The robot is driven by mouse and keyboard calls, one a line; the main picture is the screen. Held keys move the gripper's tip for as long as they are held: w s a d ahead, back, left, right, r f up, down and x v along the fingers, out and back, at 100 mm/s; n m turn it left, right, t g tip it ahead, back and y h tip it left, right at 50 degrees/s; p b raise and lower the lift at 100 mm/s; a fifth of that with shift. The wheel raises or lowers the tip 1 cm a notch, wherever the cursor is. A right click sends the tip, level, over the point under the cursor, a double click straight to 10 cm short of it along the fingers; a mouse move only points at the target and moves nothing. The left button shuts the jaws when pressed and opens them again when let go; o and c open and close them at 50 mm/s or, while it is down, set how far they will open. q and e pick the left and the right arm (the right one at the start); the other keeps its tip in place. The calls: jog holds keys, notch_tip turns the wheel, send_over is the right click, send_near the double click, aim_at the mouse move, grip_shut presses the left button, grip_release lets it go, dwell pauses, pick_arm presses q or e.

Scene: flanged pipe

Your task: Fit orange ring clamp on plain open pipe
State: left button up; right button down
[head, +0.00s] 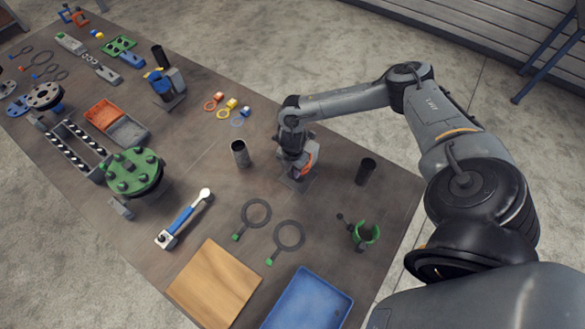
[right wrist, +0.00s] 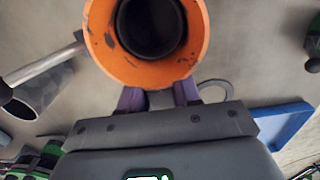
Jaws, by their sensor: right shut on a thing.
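My right gripper (head: 297,165) is low over the middle of the table, shut on the orange ring clamp (head: 311,156). In the right wrist view, its two purple fingers (right wrist: 158,97) meet the near side of the scuffed orange clamp (right wrist: 150,74). A dark round pipe opening (right wrist: 152,28) shows inside the ring. The ring looks roughly centred on it, but I cannot tell how far down the pipe it sits. In the head view the gripper hides most of this pipe; part of a flat base (head: 294,184) shows below. My left gripper is not in view.
A grey pipe (head: 240,153) stands to the left and a dark pipe (head: 366,172) to the right. A green open clamp (head: 367,233), two dark rings with green tabs (head: 289,236), a blue tray (head: 306,302) and a wooden board (head: 214,285) lie nearer.

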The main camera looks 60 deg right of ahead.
jog(key=c, duration=0.8)
grip_release()
jog(key=shift+w+r, duration=0.1)
jog(key=shift+o, duration=0.4)
notch_tip(320, 180, up, 11)
jog(key=shift+f, duration=0.2)
notch_tip(320, 180, up, 9)
jog(key=p, duration=0.9)
